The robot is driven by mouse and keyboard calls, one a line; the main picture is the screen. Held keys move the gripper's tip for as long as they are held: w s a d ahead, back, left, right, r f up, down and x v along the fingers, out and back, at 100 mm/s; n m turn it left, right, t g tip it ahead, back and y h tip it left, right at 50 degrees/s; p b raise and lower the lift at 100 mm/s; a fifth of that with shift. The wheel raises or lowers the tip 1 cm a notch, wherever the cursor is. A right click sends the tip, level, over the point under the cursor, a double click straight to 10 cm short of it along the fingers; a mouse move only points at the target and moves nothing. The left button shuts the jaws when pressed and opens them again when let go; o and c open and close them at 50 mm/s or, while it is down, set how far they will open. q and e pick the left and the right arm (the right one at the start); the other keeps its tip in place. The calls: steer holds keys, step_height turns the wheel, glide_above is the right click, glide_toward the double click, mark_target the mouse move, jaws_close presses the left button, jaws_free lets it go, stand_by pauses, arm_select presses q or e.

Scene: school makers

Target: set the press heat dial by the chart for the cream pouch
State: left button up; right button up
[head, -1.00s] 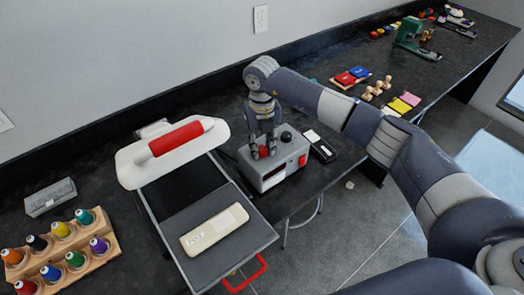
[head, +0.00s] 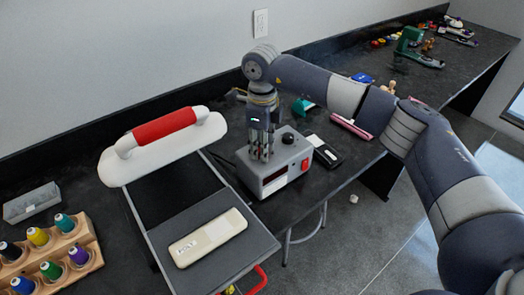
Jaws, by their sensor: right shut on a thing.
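The press has a raised white lid with a red handle (head: 165,127). A cream pouch (head: 208,237) lies flat on its grey lower plate (head: 240,259). A grey control box (head: 266,184) stands right of the press, with a red panel on its front. My right gripper (head: 263,156) points down onto the left of the box top, shut on a small knob there that its fingers mostly hide. A black knob (head: 288,138) on the box top, right of the fingers, is untouched. Dial markings are not readable. My left gripper is not in view.
A black device with a white card (head: 325,150) lies right of the box; its text is unreadable. A wooden rack of thread spools (head: 60,258) and a grey tray (head: 32,203) are at left. Coloured items and a green machine (head: 413,45) stand along the bench.

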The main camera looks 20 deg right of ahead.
steer(key=shift+n+b, duration=0.55)
steer(key=shift+n, duration=0.55)
steer(key=shift+r, duration=0.1)
steer(key=o, duration=1.1)
step_height(320, 180, up, 12)
steer(key=shift+f, duration=0.1)
